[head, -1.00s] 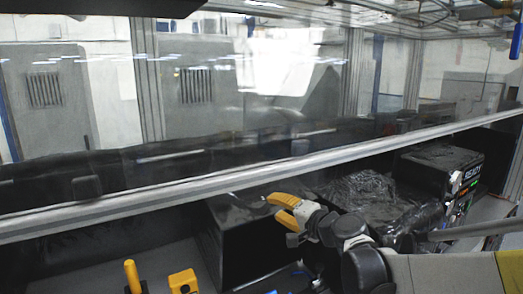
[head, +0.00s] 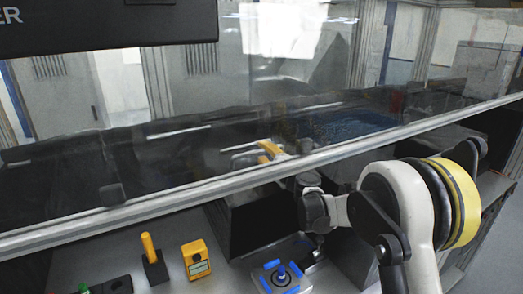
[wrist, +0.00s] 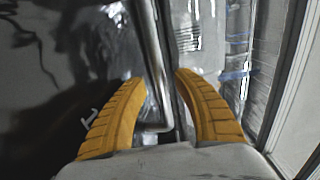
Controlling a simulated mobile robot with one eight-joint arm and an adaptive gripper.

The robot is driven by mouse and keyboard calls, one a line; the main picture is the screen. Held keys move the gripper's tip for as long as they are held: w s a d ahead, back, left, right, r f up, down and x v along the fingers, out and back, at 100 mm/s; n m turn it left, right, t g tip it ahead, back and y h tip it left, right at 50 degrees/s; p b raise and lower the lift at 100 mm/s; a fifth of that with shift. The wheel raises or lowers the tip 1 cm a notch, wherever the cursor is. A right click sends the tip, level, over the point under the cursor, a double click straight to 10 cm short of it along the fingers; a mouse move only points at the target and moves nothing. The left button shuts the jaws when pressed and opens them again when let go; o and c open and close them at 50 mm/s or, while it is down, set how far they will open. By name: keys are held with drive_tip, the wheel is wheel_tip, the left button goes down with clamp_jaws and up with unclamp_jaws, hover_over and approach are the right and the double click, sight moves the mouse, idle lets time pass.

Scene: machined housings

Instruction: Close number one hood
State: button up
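The hood is a large clear panel (head: 215,115) with a pale metal lower edge (head: 150,205) running up to the right in the head view. It stands raised, with an opening below its edge. My gripper (head: 258,152) shows blurred through the panel, and my arm passes below the edge. In the wrist view my gripper (wrist: 160,77) has its two yellow fingers apart. A bent metal bar (wrist: 157,60) runs between them; I cannot tell whether either finger touches it.
Below the edge are a black box (head: 258,222), a yellow-handled black stand (head: 153,262), a yellow meter (head: 196,259) and a blue-and-grey fixture (head: 280,277). A dark sign (head: 110,28) hangs at upper left. Grey bench surface shows between the small items.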

drive_tip(key=shift+w+a, duration=0.35)
drive_tip(key=shift+w, duration=0.2)
